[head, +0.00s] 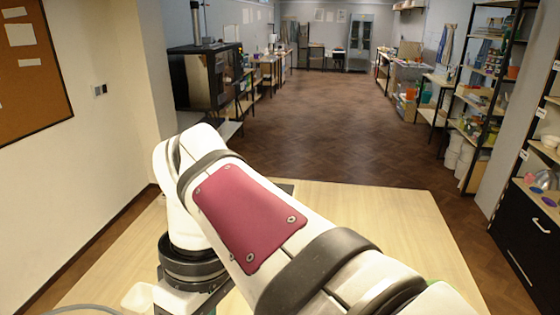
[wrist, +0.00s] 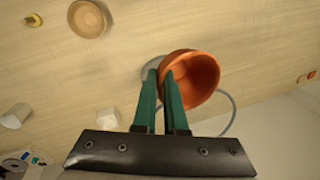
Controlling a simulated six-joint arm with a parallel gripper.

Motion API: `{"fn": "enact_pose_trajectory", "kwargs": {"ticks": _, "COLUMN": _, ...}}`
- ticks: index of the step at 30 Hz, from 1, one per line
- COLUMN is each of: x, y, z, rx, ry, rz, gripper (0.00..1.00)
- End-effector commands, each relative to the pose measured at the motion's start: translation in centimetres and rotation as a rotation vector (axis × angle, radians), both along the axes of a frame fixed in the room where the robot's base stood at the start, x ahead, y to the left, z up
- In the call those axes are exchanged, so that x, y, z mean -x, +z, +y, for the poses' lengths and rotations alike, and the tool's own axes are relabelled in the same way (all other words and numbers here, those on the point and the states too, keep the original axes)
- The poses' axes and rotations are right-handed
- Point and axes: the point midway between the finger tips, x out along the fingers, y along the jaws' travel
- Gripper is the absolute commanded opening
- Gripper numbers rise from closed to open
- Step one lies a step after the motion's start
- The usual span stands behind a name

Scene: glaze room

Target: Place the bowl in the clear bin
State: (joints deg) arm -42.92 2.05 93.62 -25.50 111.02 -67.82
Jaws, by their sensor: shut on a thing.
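In the wrist view, my gripper (wrist: 165,76) has two green fingers closed on the left side of an orange bowl (wrist: 202,78). The bowl is tilted, with its hollow inside facing partly towards the camera. I cannot make out a clear bin in either view. In the head view, my arm covers the middle of the table, and the gripper and the bowl do not show.
A grey round thing (wrist: 152,69) lies partly behind the fingers.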

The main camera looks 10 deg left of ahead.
Motion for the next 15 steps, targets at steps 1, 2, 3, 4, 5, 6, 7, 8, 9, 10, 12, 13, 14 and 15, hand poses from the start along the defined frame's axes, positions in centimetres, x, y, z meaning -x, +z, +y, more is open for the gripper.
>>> {"fn": "enact_pose_trajectory", "kwargs": {"ticks": 1, "x": 0.0, "y": 0.0, "z": 1.7, "rx": -0.001, "ry": -0.072, "rz": 0.004, "gripper": 0.00}}
{"fn": "enact_pose_trajectory", "kwargs": {"ticks": 2, "x": 0.0, "y": 0.0, "z": 2.8, "rx": -0.001, "ry": -0.130, "rz": 0.004, "gripper": 0.00}}
{"fn": "enact_pose_trajectory", "kwargs": {"ticks": 3, "x": 0.2, "y": 0.0, "z": 4.4, "rx": -0.003, "ry": -0.211, "rz": 0.008, "gripper": 0.00}}
{"fn": "enact_pose_trajectory", "kwargs": {"ticks": 4, "x": 0.3, "y": 0.0, "z": 5.6, "rx": -0.004, "ry": -0.273, "rz": 0.009, "gripper": 0.00}}
{"fn": "enact_pose_trajectory", "kwargs": {"ticks": 5, "x": 0.5, "y": -0.1, "z": 6.8, "rx": -0.005, "ry": -0.335, "rz": 0.011, "gripper": 0.00}}
{"fn": "enact_pose_trajectory", "kwargs": {"ticks": 6, "x": 0.8, "y": -0.1, "z": 8.4, "rx": -0.006, "ry": -0.416, "rz": 0.013, "gripper": 0.00}}
{"fn": "enact_pose_trajectory", "kwargs": {"ticks": 7, "x": 1.1, "y": -0.1, "z": 9.5, "rx": -0.008, "ry": -0.475, "rz": 0.015, "gripper": 0.00}}
{"fn": "enact_pose_trajectory", "kwargs": {"ticks": 8, "x": 1.4, "y": -0.1, "z": 10.6, "rx": -0.008, "ry": -0.531, "rz": 0.017, "gripper": 0.00}}
{"fn": "enact_pose_trajectory", "kwargs": {"ticks": 9, "x": 1.8, "y": -0.1, "z": 11.9, "rx": -0.009, "ry": -0.601, "rz": 0.019, "gripper": 0.00}}
{"fn": "enact_pose_trajectory", "kwargs": {"ticks": 10, "x": 2.1, "y": -0.2, "z": 12.8, "rx": -0.011, "ry": -0.649, "rz": 0.019, "gripper": 0.00}}
{"fn": "enact_pose_trajectory", "kwargs": {"ticks": 12, "x": 2.8, "y": -0.2, "z": 14.7, "rx": -0.013, "ry": -0.748, "rz": 0.022, "gripper": 0.00}}
{"fn": "enact_pose_trajectory", "kwargs": {"ticks": 13, "x": 3.1, "y": -0.3, "z": 15.4, "rx": -0.013, "ry": -0.786, "rz": 0.022, "gripper": 0.00}}
{"fn": "enact_pose_trajectory", "kwargs": {"ticks": 14, "x": 3.4, "y": -0.3, "z": 16.0, "rx": -0.016, "ry": -0.819, "rz": 0.023, "gripper": 0.00}}
{"fn": "enact_pose_trajectory", "kwargs": {"ticks": 15, "x": 3.7, "y": -0.3, "z": 16.8, "rx": -0.016, "ry": -0.864, "rz": 0.024, "gripper": 0.00}}
